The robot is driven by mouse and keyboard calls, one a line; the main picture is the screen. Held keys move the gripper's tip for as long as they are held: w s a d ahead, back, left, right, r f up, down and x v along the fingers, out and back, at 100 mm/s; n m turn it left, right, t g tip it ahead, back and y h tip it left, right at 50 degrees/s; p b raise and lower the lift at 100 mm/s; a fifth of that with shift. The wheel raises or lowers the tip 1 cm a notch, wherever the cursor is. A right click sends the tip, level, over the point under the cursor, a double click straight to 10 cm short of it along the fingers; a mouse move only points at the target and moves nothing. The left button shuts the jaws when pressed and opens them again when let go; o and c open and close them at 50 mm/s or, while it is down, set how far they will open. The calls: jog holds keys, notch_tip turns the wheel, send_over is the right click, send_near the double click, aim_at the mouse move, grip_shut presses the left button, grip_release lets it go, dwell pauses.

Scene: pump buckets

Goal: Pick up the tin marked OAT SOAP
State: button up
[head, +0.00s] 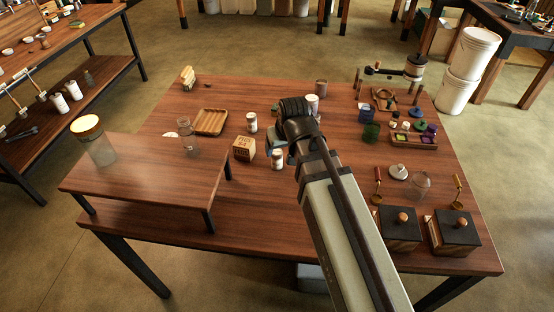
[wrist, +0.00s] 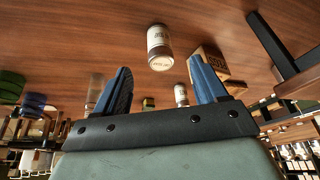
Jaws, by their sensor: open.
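A white tin with a dark printed label (wrist: 159,40) stands on the table, shown upside down in the wrist view. Its print is too small to read surely. It appears to be the white tin (head: 278,159) beside my gripper in the head view. A second white tin (wrist: 181,94) is farther off; it looks like the one (head: 252,122) behind the wooden box. I cannot tell which tin is marked OAT SOAP. My gripper (wrist: 160,63) is open and empty, its blue fingers apart with the nearer tin showing between and beyond their tips. The arm hides much of the gripper in the head view.
A printed wooden box (head: 244,149) stands close left of the nearer tin. A raised shelf (head: 150,175) with glass jars is at the left, and a wooden tray (head: 211,121) behind. Another white container (head: 312,103) stands beyond my wrist. Dark lidded boxes (head: 453,233) stand at front right.

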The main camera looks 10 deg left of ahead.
aim_at(277, 159)
jog(key=shift+x, duration=5.35)
jog(key=shift+w+r, duration=0.1)
jog(key=shift+w, duration=0.1)
jog(key=c, duration=1.1)
